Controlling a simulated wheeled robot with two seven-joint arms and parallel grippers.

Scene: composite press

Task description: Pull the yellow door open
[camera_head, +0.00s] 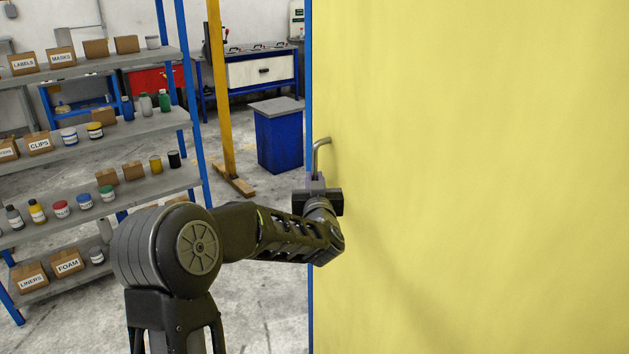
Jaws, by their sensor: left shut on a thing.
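The yellow door (470,170) fills the right half of the head view, with a blue strip along its left edge. A bent metal handle (320,148) stands out from the door near that edge. My left gripper (319,180) is at the lower part of the handle and shut on it. The fingertips are small and partly hidden by the gripper body. My left arm reaches in from the lower left. My right gripper is not in view.
A shelf rack (120,128) with boxes and jars stands on the left. A blue bin (279,137), a yellow post (220,90) and a workbench (262,72) stand beyond the door's edge. Grey floor shows between the rack and the door.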

